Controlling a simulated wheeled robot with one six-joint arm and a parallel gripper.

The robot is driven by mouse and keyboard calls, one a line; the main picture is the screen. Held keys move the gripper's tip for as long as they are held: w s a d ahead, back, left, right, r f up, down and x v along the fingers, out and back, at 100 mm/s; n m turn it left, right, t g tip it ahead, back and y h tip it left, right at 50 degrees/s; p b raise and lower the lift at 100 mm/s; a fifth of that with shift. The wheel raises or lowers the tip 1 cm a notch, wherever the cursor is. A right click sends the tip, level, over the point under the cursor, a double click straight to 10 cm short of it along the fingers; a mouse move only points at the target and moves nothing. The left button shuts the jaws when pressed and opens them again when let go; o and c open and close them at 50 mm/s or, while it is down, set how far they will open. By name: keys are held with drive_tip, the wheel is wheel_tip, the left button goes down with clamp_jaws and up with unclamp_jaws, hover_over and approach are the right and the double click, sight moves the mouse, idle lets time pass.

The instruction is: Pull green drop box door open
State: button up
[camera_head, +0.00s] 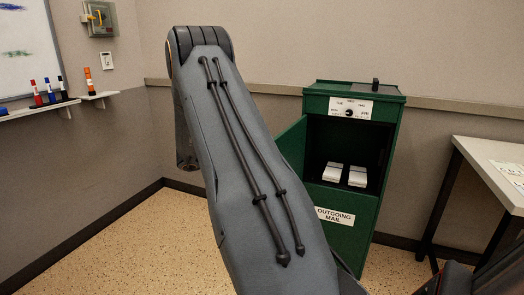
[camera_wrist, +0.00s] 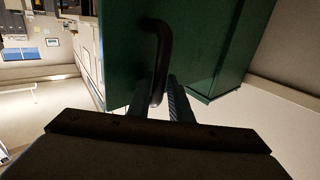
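The green drop box (camera_head: 387,103) stands against the back wall in the head view. Its door (camera_head: 292,143) is swung out to the left, and the dark inside shows two white bundles (camera_head: 346,175). Part of the door is hidden behind my arm. In the wrist view the green door (camera_wrist: 122,50) fills the upper middle, with a black bent handle (camera_wrist: 164,45) on it. My gripper (camera_wrist: 161,88) has its two fingers on either side of the handle's lower part, close against it. My gripper is hidden in the head view.
A lower panel on the box carries an "OUTGOING MAIL" label (camera_head: 335,216). A pale table (camera_head: 490,157) stands to the right of the box. A marker shelf (camera_head: 38,109) and whiteboard are on the left wall. Speckled floor (camera_head: 150,245) is clear at left.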

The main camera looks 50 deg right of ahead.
drive_tip(key=shift+o, duration=1.4)
drive_tip(key=shift+s+d, duration=0.1)
drive_tip(key=shift+d, duration=0.05)
drive_tip(key=shift+a, duration=0.2)
drive_tip(key=v, duration=0.8)
